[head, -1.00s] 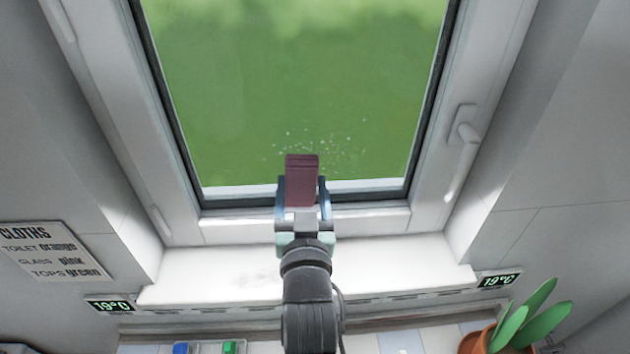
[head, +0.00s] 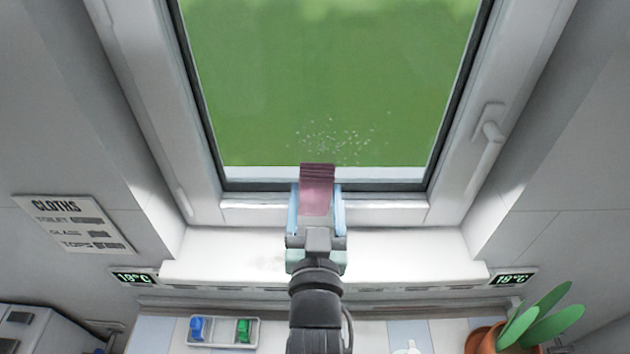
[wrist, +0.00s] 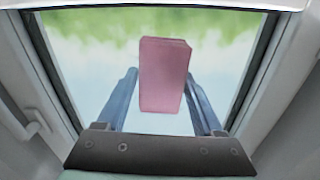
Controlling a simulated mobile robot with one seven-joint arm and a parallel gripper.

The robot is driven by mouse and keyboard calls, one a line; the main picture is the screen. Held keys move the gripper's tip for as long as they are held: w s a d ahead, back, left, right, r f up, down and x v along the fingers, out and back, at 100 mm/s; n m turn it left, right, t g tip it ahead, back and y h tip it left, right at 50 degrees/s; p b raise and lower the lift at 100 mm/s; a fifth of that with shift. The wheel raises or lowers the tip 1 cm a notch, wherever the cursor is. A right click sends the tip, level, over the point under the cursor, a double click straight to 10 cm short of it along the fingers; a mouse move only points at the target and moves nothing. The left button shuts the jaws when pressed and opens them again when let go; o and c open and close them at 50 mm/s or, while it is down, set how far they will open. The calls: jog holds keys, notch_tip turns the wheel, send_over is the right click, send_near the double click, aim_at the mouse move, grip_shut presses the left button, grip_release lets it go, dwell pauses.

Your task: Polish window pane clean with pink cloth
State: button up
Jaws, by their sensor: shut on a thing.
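The window pane (head: 330,80) shows green outside, with a patch of white specks (head: 338,135) low on it. My gripper (head: 317,200) is shut on the folded pink cloth (head: 317,178), in front of the pane's lower edge. The cloth's top end lies just below the specks in the head view. In the wrist view the pink cloth (wrist: 164,75) stands between my two blue fingers, with the pane (wrist: 90,70) behind it. I cannot tell whether the cloth touches the glass.
A window handle (head: 490,135) is on the right of the frame. A cloths sign (head: 75,225) hangs at left. Below the sill (head: 400,255) are a tray (head: 222,342) with blue and green items, and a potted plant (head: 488,338) at right.

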jog(key=shift+s, duration=0.5)
jog(key=shift+s, duration=0.1)
jog(key=shift+s, duration=1.45)
jog(key=shift+w, duration=0.2)
jog(key=shift+w+b, duration=0.5)
jog(key=shift+w, duration=2.7)
jog(key=shift+w+b, duration=0.35)
jog(key=shift+w, duration=0.65)
jog(key=shift+d, duration=0.1)
